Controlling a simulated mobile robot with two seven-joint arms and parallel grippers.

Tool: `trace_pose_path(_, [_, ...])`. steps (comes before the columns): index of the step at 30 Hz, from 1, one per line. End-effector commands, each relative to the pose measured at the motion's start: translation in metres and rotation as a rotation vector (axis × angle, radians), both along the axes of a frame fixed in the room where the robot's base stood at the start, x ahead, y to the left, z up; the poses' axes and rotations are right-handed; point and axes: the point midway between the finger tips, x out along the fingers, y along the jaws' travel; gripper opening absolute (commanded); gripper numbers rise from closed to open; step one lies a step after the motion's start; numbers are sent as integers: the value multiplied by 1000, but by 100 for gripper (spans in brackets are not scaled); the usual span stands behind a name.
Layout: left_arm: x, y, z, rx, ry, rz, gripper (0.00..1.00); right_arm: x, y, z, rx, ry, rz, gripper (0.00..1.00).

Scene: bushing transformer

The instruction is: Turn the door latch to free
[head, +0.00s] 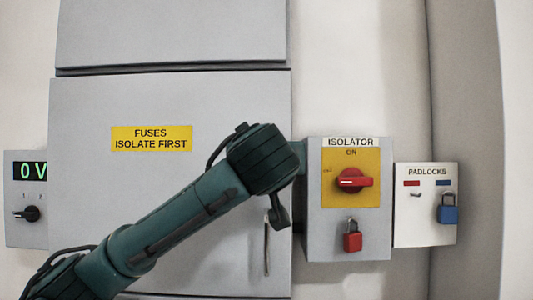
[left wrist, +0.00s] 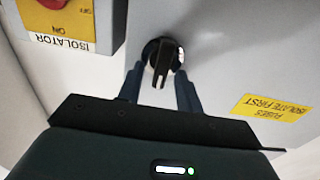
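The door latch, a black round knob with a narrow lever (left wrist: 161,62), shows in the left wrist view near the edge of the grey fuse door (left wrist: 225,65). Its lever points down in that picture. My left gripper (left wrist: 160,80) has its two dark fingers apart, one on each side of the latch. I cannot tell whether either finger touches it. In the head view my left arm reaches up from lower left, its wrist before the right edge of the fuse door (head: 90,200), and the latch cannot be made out. My right gripper is in neither view.
Right of the door is the isolator box (head: 350,225) with a red handle (head: 352,181) and red padlock (head: 352,241). Beyond is the padlocks board (head: 425,225) with a blue padlock (head: 448,213). A grey door handle (head: 267,245) hangs below my wrist. The meter (head: 30,172) reads 0 V.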

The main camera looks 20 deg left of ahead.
Motion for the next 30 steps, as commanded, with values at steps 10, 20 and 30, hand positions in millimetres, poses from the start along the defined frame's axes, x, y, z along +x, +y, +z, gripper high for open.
trace_pose_path(10, [0, 0, 0, 0, 1, 0, 22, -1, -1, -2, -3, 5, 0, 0])
trace_pose_path(20, [0, 0, 0, 1, 0, 0, 3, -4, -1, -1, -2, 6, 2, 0])
trace_pose_path(30, [1, -2, -2, 94, 30, 0, 3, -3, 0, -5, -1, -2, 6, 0])
